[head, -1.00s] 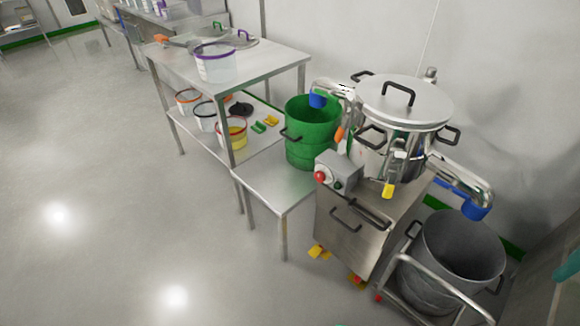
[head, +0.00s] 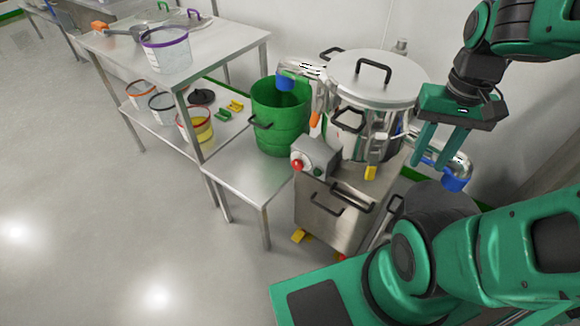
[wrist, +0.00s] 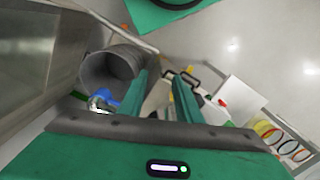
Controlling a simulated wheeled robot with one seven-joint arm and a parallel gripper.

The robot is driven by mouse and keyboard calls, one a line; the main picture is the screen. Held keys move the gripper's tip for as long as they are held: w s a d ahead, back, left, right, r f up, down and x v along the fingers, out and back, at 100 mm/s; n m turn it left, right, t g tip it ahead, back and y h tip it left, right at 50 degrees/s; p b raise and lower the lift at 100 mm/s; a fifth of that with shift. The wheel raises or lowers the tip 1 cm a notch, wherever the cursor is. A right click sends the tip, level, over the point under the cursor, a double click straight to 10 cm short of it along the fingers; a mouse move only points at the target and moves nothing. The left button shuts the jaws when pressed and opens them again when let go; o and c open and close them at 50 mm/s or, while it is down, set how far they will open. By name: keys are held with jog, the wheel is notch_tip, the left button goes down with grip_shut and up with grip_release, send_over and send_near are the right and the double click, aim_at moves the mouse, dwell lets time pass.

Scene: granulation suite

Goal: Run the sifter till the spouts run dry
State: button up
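The sifter (head: 375,85) is a round steel machine with a domed lid on a steel cabinet. Its control box (head: 318,157) carries a red button (head: 297,166) and a green one. The left spout's blue end (head: 285,83) hangs over a green bin (head: 280,122); the right spout's blue end (head: 454,184) is above a grey bin (head: 436,197), mostly hidden by my arm. The grey bin shows in the wrist view (wrist: 100,72). My gripper (head: 432,160) is open and empty, pointing down beside the sifter's right side. Whether material flows from the spouts cannot be told.
A steel bench (head: 235,175) stands left of the sifter under the green bin. A two-level table (head: 215,45) farther left holds a purple-rimmed tub (head: 167,52), with several tubs and clips on its lower shelf. The floor at left is clear.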

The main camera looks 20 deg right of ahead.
jog(key=o, duration=0.6)
jog(key=shift+s+r, duration=0.15)
jog(key=shift+s, duration=0.15)
jog(key=shift+c, duration=0.2)
jog(key=w+a+f+n+h, duration=0.1)
jog(key=w+a+f+n, duration=0.2)
jog(key=w, duration=0.4)
jog(key=w+a+f+n+t, duration=0.1)
jog(key=w+a+f+n, duration=0.15)
jog(key=w+a, duration=0.35)
jog(key=w+a+f+n+h, duration=0.1)
jog(key=w+a+f+n, duration=0.1)
jog(key=w+a+n, duration=0.35)
jog(key=n+t+h, duration=1)
jog(key=n+h, duration=0.3)
jog(key=n, duration=0.6)
send_near(296, 167)
jog(key=x, duration=0.9)
jog(key=shift+w+d, duration=0.15)
jog(key=shift+w, duration=0.05)
